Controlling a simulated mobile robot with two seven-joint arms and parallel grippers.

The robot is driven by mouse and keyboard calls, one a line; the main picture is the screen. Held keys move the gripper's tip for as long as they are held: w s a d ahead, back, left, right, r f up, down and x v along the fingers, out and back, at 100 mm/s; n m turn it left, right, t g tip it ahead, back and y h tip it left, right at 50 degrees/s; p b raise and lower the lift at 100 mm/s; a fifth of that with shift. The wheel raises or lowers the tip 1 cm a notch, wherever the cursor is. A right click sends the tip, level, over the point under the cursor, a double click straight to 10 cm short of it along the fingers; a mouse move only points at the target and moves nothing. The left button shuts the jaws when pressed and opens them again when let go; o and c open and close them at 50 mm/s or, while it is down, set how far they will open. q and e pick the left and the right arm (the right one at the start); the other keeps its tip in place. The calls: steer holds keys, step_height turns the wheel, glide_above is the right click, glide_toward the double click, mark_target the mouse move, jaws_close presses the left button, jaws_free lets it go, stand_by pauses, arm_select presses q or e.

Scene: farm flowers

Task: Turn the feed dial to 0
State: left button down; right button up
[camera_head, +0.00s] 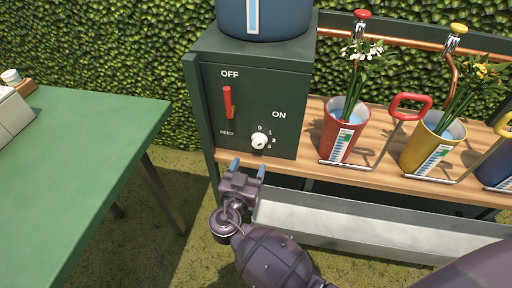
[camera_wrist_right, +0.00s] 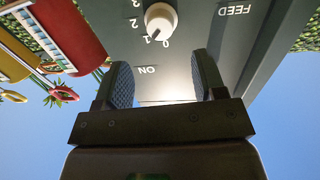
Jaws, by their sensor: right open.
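The feed dial is a round white knob (camera_head: 259,141) low on the front of a dark green control box (camera_head: 285,90), with the numbers 0 to 3 around it. In the right wrist view the dial (camera_wrist_right: 160,18) appears upside down. A dark mark on its rim faces the side of 0 and 1; I cannot tell exactly which. My right gripper (camera_head: 248,167) is open and empty, just below and in front of the dial. Its two fingers (camera_wrist_right: 160,75) are apart and do not touch the dial. My left gripper is not in view.
A red lever (camera_head: 228,102) sits left of the dial, between OFF and FEED. Red (camera_head: 335,146) and yellow (camera_head: 416,154) flower cups stand on the wooden shelf to the right. A grey metal trough (camera_head: 350,222) lies below. A green table (camera_head: 80,150) is at left.

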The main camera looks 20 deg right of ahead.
mark_target(257, 145)
steer(key=x, duration=0.7)
steer(key=shift+w+d, duration=0.2)
steer(key=shift+w, duration=0.05)
steer(key=shift+c, duration=0.5)
steer(key=c, duration=0.8)
steer(key=shift+f+n, duration=0.1)
steer(key=shift+n, duration=0.4)
steer(key=n, duration=0.2)
steer(key=shift+n+b, duration=0.4)
steer(key=shift+n+t, duration=0.3)
steer(key=shift+n, duration=2.6)
